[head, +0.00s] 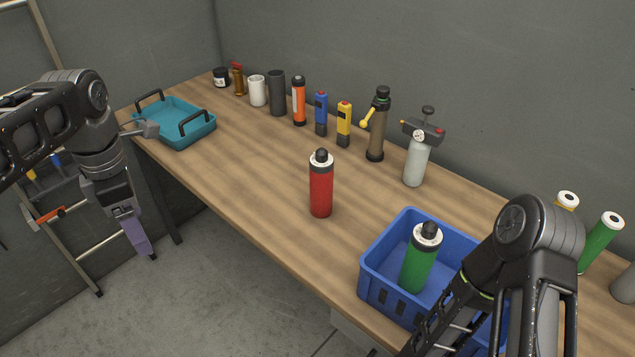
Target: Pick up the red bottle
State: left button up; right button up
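The red bottle (321,190) stands upright near the middle of the wooden table, with a black cap and a pale band below it. Nothing touches it. My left gripper (138,240) hangs down off the table's front edge at the left, well apart from the red bottle. Its fingers are seen edge-on, so whether they are open or shut does not show. My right arm comes in at the lower right, in front of the blue crate. Its gripper is out of the frame.
A blue crate (377,259) holding a green bottle (420,262) stands right of the red bottle. A teal tray (183,137) is at the far left. Several bottles and tools line the back, including a grey spray bottle (416,163). The table around the red bottle is clear.

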dwell(0.5)
pick_arm(q)
jog(key=w+d+f+m+h, duration=0.1)
jog(key=d+f+m, duration=0.35)
jog(key=f, duration=0.45)
jog(key=d+f+m+h+b, duration=0.1)
jog(key=d+f+m, duration=0.4)
jog(key=f, duration=0.5)
jog(key=w+d+f+m+h, duration=0.1)
jog(key=d+f+m+h, duration=0.15)
jog(key=d+f, duration=0.5)
jog(key=s+d+f+m, duration=0.3)
jog(key=s+f+m, duration=0.2)
jog(key=s+f, duration=0.3)
jog(key=s+d+f+m+b, duration=0.1)
jog(key=s+d+f+m, duration=0.3)
jog(key=s+f, duration=0.5)
notch_tip(320, 180, down, 2)
jog(key=shift+s+d+f+m, duration=0.2)
jog(key=shift+s+m, duration=0.1)
jog(key=shift+m, duration=0.6)
pick_arm(e)
jog(key=shift+x, duration=0.95)
pick_arm(q)
jog(key=shift+y, duration=0.25)
jog(key=shift+c, duration=0.6)
pick_arm(e)
jog(key=shift+d, duration=0.15)
jog(key=shift+c, duration=0.5)
